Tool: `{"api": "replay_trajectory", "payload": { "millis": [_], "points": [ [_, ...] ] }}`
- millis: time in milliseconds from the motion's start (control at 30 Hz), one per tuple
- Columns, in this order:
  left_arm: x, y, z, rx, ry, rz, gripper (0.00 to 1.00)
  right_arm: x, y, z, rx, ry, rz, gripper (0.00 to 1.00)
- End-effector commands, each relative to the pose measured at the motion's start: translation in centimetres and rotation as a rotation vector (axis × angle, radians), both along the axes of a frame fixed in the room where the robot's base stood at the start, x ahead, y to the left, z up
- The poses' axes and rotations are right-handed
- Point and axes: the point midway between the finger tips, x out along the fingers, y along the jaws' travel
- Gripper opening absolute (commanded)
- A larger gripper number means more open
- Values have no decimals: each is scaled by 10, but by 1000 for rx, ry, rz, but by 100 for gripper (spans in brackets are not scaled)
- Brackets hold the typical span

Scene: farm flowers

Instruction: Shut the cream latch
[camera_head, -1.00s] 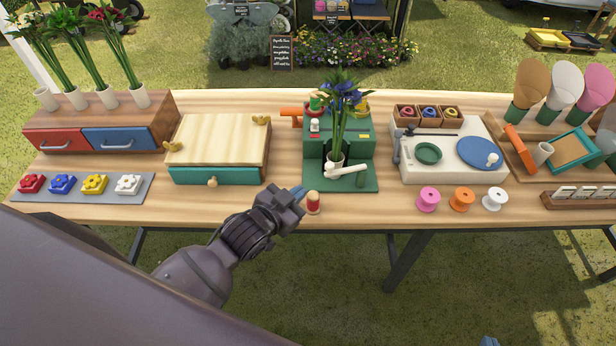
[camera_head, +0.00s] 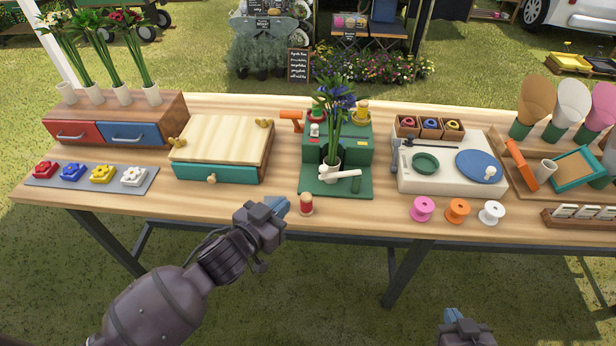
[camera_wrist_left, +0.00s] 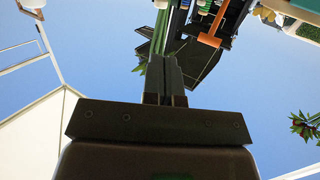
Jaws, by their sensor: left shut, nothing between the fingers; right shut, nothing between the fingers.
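A cream bar with a rounded end (camera_head: 342,174), which looks like the cream latch, lies across the front of the green stand (camera_head: 352,150) in the middle of the table, in front of a small pot with blue flowers. I cannot tell whether it is shut. My right gripper (camera_head: 453,315) is shut at the bottom edge, well below the table.
A cream-topped box with a teal drawer (camera_head: 215,173) stands left of the green stand. A white board with a blue disc (camera_head: 480,165) stands right. Pink, orange and white spools (camera_head: 457,210) line the front edge. An orange handle (camera_head: 291,115) sticks out behind.

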Motion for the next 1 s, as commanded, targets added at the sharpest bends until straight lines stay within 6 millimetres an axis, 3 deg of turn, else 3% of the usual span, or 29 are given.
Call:
{"api": "replay_trajectory", "payload": {
  "millis": [167, 533, 800, 1000],
  "points": [
    [11, -6, -2, -9, 5, 2, 0, -1, 1, -1, 2, 4, -1, 0],
    [65, -36, -13, -7, 4, 2, 0, -11, 0, -12, 3, 28, -7, 0],
    [101, -58, -20, -6, 5, 1, 0, -9, 0, -13, 4, 24, -6, 0],
    [116, -65, -24, -7, 6, 3, 0, -3, 1, -10, 4, 10, -3, 0]
  ]
}}
